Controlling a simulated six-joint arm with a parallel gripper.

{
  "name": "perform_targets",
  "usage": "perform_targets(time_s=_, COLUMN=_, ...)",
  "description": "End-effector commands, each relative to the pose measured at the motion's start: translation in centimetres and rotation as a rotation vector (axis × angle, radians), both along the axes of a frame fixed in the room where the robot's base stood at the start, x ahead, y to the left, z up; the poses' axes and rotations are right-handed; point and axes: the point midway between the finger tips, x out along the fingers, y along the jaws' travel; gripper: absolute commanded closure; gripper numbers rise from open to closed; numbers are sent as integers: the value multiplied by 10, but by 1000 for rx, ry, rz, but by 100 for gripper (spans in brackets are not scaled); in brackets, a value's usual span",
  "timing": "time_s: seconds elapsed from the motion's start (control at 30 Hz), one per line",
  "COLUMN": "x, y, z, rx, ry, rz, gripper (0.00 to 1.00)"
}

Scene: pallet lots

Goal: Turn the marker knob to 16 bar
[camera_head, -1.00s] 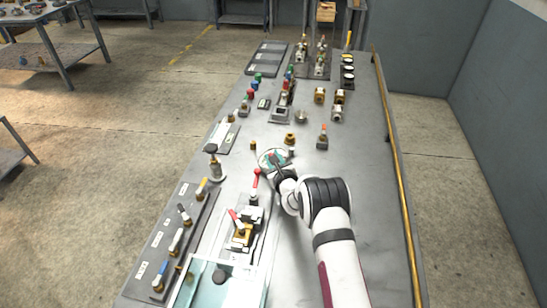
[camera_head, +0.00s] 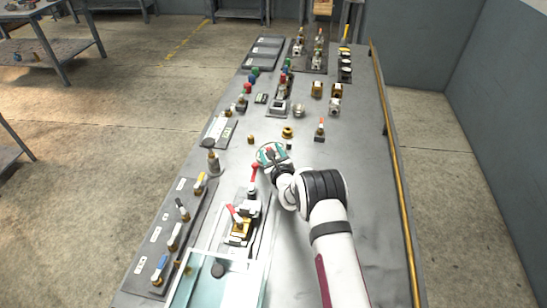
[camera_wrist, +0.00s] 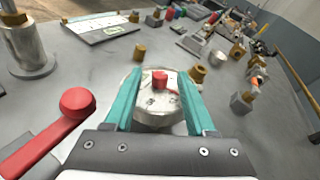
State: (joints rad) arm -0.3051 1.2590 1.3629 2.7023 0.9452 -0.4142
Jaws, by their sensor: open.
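A round pressure gauge (camera_wrist: 158,108) with a pale dial faces up on the bench. Its red marker knob (camera_wrist: 160,80) stands at the dial's middle, with a red mark beside it. The scale figures are too small to read. My gripper (camera_wrist: 160,82) is open, its teal fingers either side of the dial and knob; I cannot tell if either finger touches them. In the head view my gripper (camera_head: 271,154) is over the gauge and hides most of it.
A red-handled lever (camera_wrist: 70,115) stands close at the left of my gripper. A grey metal post (camera_wrist: 25,48) is beyond it. Brass fittings (camera_head: 287,132) and an orange-tipped valve (camera_head: 320,130) stand behind the gauge.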

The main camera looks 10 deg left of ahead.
Motion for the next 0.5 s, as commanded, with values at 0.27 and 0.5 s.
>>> perform_targets(time_s=0.27, x=-46, y=-22, z=13, rx=0, ry=3, rz=-2, gripper=44)
perform_targets(time_s=0.5, x=-103, y=-50, z=29, rx=0, ry=2, rz=-2, gripper=44)
